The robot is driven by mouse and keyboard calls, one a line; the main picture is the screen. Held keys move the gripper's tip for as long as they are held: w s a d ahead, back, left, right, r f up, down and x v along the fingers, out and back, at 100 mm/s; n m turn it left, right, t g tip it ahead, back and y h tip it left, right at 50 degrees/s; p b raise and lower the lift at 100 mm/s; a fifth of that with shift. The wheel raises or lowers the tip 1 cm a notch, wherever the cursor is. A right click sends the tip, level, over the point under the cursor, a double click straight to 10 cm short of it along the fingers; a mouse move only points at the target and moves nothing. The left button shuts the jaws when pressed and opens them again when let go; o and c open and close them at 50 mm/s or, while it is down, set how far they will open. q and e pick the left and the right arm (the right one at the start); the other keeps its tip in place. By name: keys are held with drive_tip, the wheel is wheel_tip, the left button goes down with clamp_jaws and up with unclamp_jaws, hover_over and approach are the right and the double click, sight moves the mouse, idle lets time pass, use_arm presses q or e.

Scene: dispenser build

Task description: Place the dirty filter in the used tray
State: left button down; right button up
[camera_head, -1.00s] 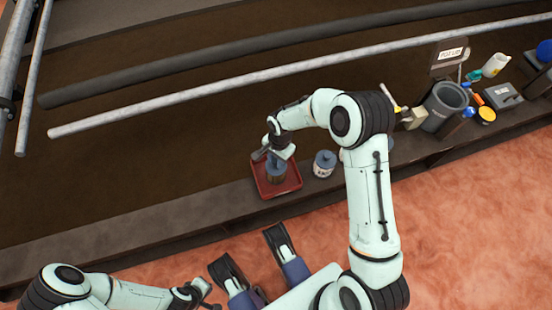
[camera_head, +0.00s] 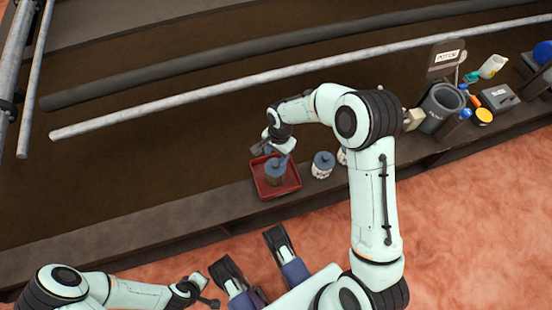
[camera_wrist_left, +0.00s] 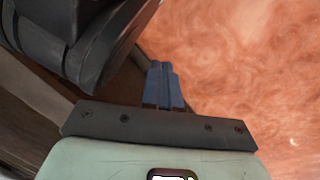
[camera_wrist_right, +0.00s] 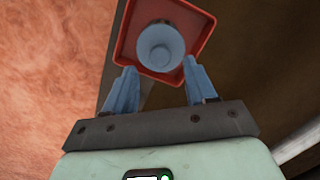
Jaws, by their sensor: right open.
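The dirty filter, a blue-grey cylinder (camera_head: 275,172), stands in the red used tray (camera_head: 264,190) on the dark ledge. In the right wrist view the filter (camera_wrist_right: 160,47) is seen from above inside the red tray (camera_wrist_right: 203,20). My right gripper (camera_head: 268,150) is just above and behind the filter in the head view. Its blue fingers (camera_wrist_right: 158,88) are spread apart with nothing between them, clear of the filter. My left gripper (camera_wrist_left: 163,85) has its blue fingers together with nothing visible between them, over the reddish floor, away from the tray.
A similar blue-topped canister (camera_head: 322,164) stands just right of the tray. Farther right are a grey bucket (camera_head: 441,107), a small grey box (camera_head: 501,98), a white jug (camera_head: 493,66) and a dark sign (camera_head: 446,58). Long pipes cross the brown surface behind. The ledge left of the tray is clear.

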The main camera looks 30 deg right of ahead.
wheel_tip(320, 180, up, 7)
drive_tip(key=p, duration=0.2)
use_arm(q)
drive_tip(key=shift+t, duration=0.7)
drive_tip(key=w+r, duration=0.3)
drive_tip(key=w, duration=0.1)
drive_tip(key=shift+w+d+r, duration=0.1)
drive_tip(key=shift+d+r, duration=0.2)
drive_tip(key=shift+r, duration=0.1)
use_arm(e)
drive_tip(key=s+a+f+n+t, duration=0.1)
drive_tip(key=s+f+n, duration=0.3)
drive_tip(key=s+f, duration=0.4)
drive_tip(key=s+a+f+n+t, duration=0.2)
drive_tip(key=s+a+f+n, duration=0.2)
drive_tip(key=s+f, duration=0.4)
wheel_tip(320, 180, down, 4)
drive_tip(key=shift+s+a+f+n, duration=0.25)
drive_tip(key=shift+s+n, duration=0.05)
drive_tip(key=shift+n, duration=0.2)
